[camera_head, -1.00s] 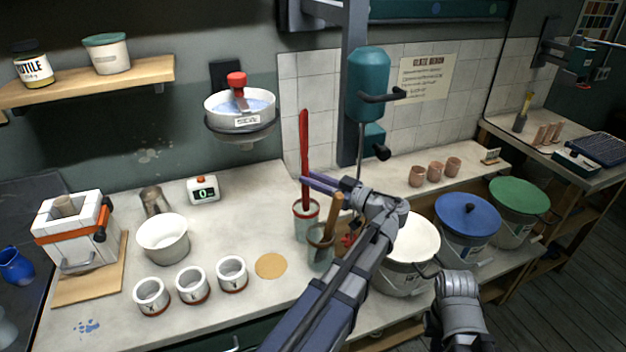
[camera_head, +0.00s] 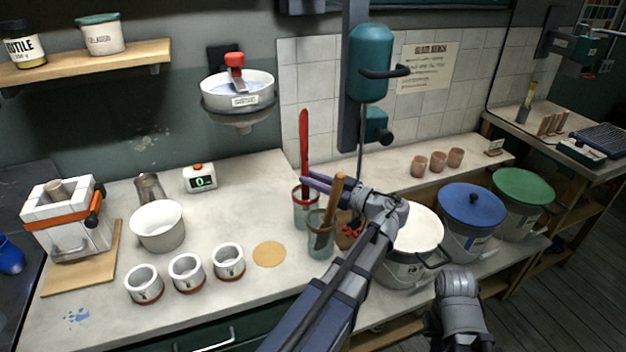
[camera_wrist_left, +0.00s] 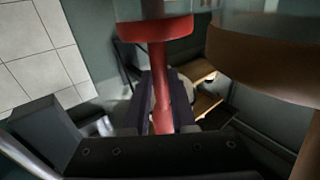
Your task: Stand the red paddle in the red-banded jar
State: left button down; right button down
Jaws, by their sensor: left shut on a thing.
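The red paddle (camera_head: 304,140) stands upright above the red-banded jar (camera_head: 306,214), with its lower end at the jar's mouth. I cannot tell how deep it reaches. My left gripper (camera_head: 314,183) is shut on the paddle's lower part, just above the jar. In the left wrist view, the paddle (camera_wrist_left: 160,85) runs between the fingers (camera_wrist_left: 160,105) to the jar's red band (camera_wrist_left: 155,31) at the top. My right gripper's fingers do not show; only a grey part of my arm is at the lower right.
A brown-banded jar (camera_head: 321,240) with a wooden tool (camera_head: 337,195) stands close in front of the red-banded jar. A white bucket (camera_head: 415,232) is to the right.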

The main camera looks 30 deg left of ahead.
pick_arm(q)
jog(key=c, duration=0.7)
grip_release()
jog(key=shift+o, duration=0.2)
jog(key=d, duration=0.7)
jog(key=shift+s+d, duration=0.35)
jog(key=shift+d, duration=0.05)
jog(key=shift+f, duration=0.15)
